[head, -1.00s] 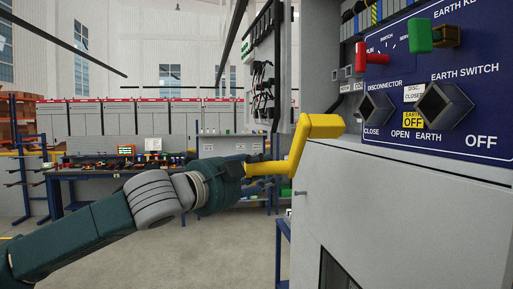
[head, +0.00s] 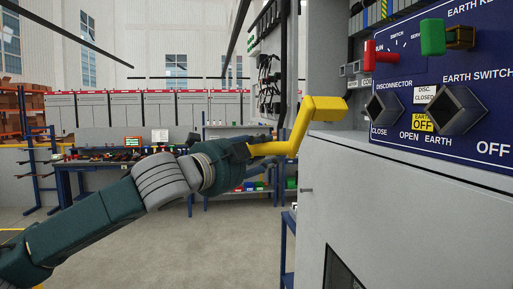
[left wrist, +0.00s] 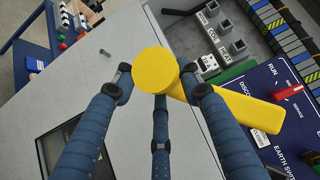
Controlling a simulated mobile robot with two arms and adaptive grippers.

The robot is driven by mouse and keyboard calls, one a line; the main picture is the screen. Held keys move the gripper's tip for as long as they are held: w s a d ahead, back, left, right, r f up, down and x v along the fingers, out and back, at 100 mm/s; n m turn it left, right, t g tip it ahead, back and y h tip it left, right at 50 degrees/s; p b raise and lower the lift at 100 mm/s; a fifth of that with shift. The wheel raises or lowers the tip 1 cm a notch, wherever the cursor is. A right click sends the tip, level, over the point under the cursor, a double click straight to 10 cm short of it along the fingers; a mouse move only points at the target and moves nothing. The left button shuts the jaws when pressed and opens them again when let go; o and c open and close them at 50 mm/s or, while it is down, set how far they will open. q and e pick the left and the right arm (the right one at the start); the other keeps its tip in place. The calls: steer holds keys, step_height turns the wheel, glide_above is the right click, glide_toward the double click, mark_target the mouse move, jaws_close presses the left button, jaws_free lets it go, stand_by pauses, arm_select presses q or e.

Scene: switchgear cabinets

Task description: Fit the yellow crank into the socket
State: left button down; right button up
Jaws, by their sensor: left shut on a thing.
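The yellow crank (head: 298,128) is held by my left gripper (head: 250,150), which comes in from the left. In the left wrist view the blue fingers (left wrist: 158,95) close around the round end of the crank (left wrist: 155,68), and its arm runs off to the lower right. In the head view its free end is left of the panel, apart from it. Two square dark sockets are on the blue panel: the disconnector socket (head: 383,108) and the earth switch socket (head: 452,110). The crank's free end is about level with the disconnector socket in the picture. My right gripper is not in view.
A red handle (head: 372,56) and a green handle (head: 433,37) stick out of the panel above the sockets. The grey cabinet (head: 390,200) with a ledge lies below the crank. A workbench (head: 110,163) stands behind. Open floor lies at the left.

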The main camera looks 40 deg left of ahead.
mark_target(295, 151)
arm_select(q)
steer(key=w+d+p, duration=0.2)
steer(key=p, duration=0.1)
steer(key=shift+w+d+r, duration=0.15)
steer(key=shift+w+r, duration=0.1)
steer(key=shift+r, duration=0.1)
steer(key=shift+w+d+f+p, duration=0.15)
steer(key=shift+w+d+p, duration=0.55)
steer(key=shift+w+p, duration=0.2)
steer(key=shift+s, duration=0.1)
steer(key=shift+p, duration=0.55)
stand_by(0.9)
steer(key=shift+w+d, duration=0.8)
steer(key=shift+w, duration=0.15)
stand_by(0.4)
steer(key=shift+w+d, duration=0.2)
steer(key=shift+d, duration=0.05)
steer(key=shift+w+d+p, duration=0.3)
steer(key=shift+w+d, duration=0.6)
steer(key=shift+w, duration=0.2)
stand_by(0.4)
